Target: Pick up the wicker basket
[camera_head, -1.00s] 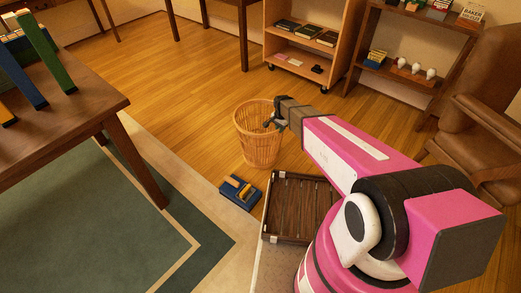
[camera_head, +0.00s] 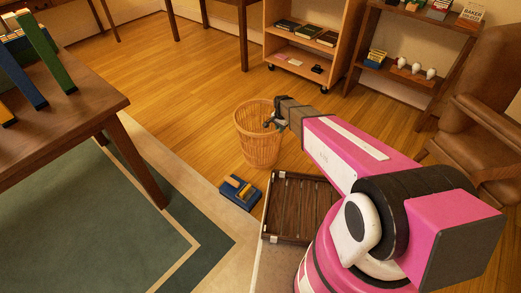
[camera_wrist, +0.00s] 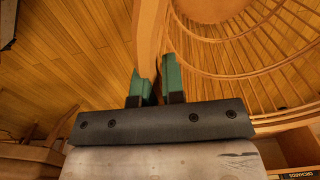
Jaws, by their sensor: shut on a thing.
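The wicker basket (camera_head: 258,138) stands upright on the wooden floor in the head view, open at the top and made of thin tan strips. My gripper (camera_head: 272,122) is at the right side of its rim. In the wrist view, the green fingers of my gripper (camera_wrist: 156,85) are shut on the basket's rim, one on each side of it. The slatted inside of the basket (camera_wrist: 255,50) fills the right of the wrist view. My gripper hides a small part of the basket's right rim in the head view.
A blue and yellow object (camera_head: 240,190) lies on the floor in front of the basket. A dark slatted crate (camera_head: 298,205) is to the right of it. A wooden desk (camera_head: 75,140) stands at left and shelves (camera_head: 310,60) at the back. Floor left of the basket is clear.

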